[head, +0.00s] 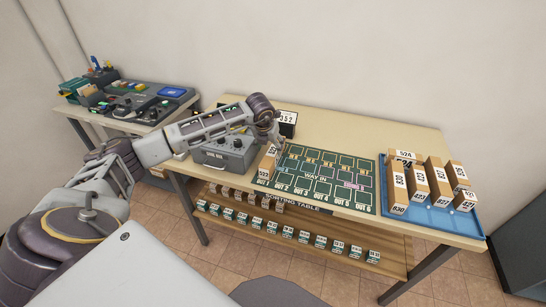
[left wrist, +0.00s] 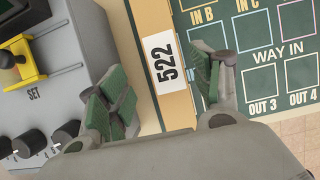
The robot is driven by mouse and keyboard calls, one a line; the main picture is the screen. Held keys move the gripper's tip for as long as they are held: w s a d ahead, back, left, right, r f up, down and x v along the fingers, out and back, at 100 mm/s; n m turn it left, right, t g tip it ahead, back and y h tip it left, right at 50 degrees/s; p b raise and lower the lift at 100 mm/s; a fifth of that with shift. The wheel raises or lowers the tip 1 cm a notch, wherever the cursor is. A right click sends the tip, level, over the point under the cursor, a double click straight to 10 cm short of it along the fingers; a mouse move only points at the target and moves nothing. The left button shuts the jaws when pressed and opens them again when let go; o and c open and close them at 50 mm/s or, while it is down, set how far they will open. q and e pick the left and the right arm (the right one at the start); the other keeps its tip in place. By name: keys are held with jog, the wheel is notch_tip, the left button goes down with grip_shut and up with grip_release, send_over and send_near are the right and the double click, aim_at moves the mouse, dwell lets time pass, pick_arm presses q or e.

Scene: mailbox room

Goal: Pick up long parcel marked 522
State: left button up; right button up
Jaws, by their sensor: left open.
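The long parcel marked 522 (left wrist: 162,63) is a tan box with a white label. In the left wrist view it stands between the fingers of my left gripper (left wrist: 160,95), which is open. There is a gap on the left finger's side, and the right finger is close to the parcel; whether it touches I cannot tell. In the head view the parcel (head: 267,164) stands at the left edge of the green sorting mat, and my left gripper (head: 272,143) is over it from above. The gripper partly hides its top. My right gripper is not in view.
A grey control box (head: 226,153) with knobs stands just left of the parcel. The green mat (head: 318,178) lies to its right. A blue tray (head: 440,217) with several tan parcels is at the table's right end. A second table (head: 120,118) with devices stands at the left.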

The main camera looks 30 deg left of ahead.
aim_at(273, 151)
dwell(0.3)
pick_arm(q)
jog(key=shift+d+p+x, duration=0.15)
jog(key=shift+p+x, duration=0.1)
jog(key=shift+x, duration=0.6)
jog(key=shift+d+p+x, duration=0.2)
jog(key=shift+x, duration=1.55)
jog(key=shift+c, duration=0.5)
jog(key=c, duration=1.3)
jog(key=shift+r, duration=0.1)
jog(key=shift+r+b, duration=0.55)
jog(key=shift+r, duration=4.4)
